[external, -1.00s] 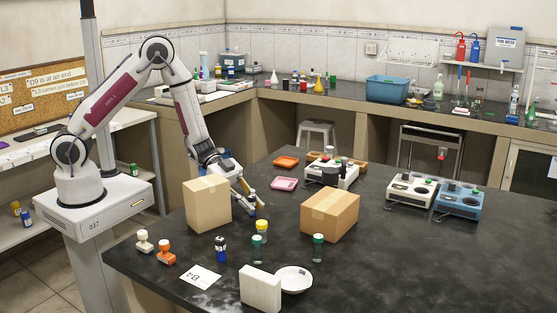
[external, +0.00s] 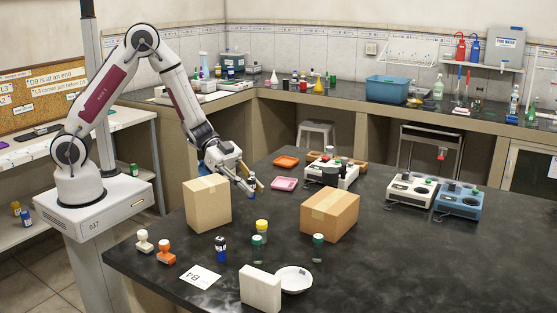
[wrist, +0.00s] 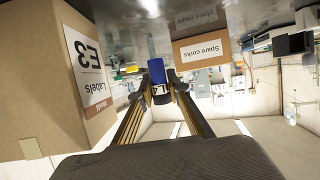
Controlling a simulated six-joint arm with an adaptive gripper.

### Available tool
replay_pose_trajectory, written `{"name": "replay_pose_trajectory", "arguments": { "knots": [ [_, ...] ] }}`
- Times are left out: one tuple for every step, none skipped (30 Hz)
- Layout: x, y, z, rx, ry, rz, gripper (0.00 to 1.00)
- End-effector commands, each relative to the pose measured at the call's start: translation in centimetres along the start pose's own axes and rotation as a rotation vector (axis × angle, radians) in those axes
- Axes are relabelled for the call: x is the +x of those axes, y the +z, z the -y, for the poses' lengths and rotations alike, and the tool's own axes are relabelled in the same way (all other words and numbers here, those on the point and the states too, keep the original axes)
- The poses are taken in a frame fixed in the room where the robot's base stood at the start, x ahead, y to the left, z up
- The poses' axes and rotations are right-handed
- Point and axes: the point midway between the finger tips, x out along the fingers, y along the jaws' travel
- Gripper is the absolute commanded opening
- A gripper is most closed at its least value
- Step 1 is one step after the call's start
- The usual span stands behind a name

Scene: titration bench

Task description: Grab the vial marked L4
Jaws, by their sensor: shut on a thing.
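In the wrist view the vial (wrist: 158,85) sits between my gripper's fingertips (wrist: 160,88). Its label is partly covered by the fingers; the visible part reads L4.
A cardboard box (external: 206,205) stands close in front of my gripper; another box (external: 329,214) is to the right. In the wrist view, one box (wrist: 40,95) reads Labels E3 and one (wrist: 202,48) reads Spare corks.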

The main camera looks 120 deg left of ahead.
Motion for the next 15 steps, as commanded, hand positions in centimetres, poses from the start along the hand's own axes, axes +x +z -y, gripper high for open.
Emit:
{"name": "replay_pose_trajectory", "arguments": {
  "knots": [
    [-0.3,-0.7,0.1,0.004,-0.002,-0.002,0.01],
    [-0.4,-1.0,0.1,0.004,-0.002,-0.001,0.01],
    [-0.6,-1.4,0.0,0.004,-0.001,-0.001,0.01],
    [-0.7,-1.7,0.0,0.004,-0.001,0.0,0.01],
    [-0.8,-2.0,0.0,0.003,-0.001,-0.001,0.01],
    [-1.0,-2.4,0.1,0.003,-0.002,-0.001,0.01],
    [-1.1,-2.6,0.1,0.003,-0.001,-0.001,0.01],
    [-1.2,-2.8,0.1,0.003,-0.001,-0.001,0.01],
    [-1.3,-3.1,0.0,0.003,-0.001,-0.001,0.01],
    [-1.4,-3.3,0.0,0.003,0.0,-0.001,0.01],
    [-1.4,-3.5,0.0,0.003,0.0,-0.001,0.01],
    [-1.5,-3.6,0.0,0.002,0.0,-0.001,0.01],
    [-1.5,-3.8,0.0,0.001,0.0,-0.001,0.01],
    [-1.6,-3.9,0.0,0.001,0.0,-0.001,0.01],
    [-1.6,-4.0,0.0,0.001,-0.001,0.0,0.01]
  ]
}}
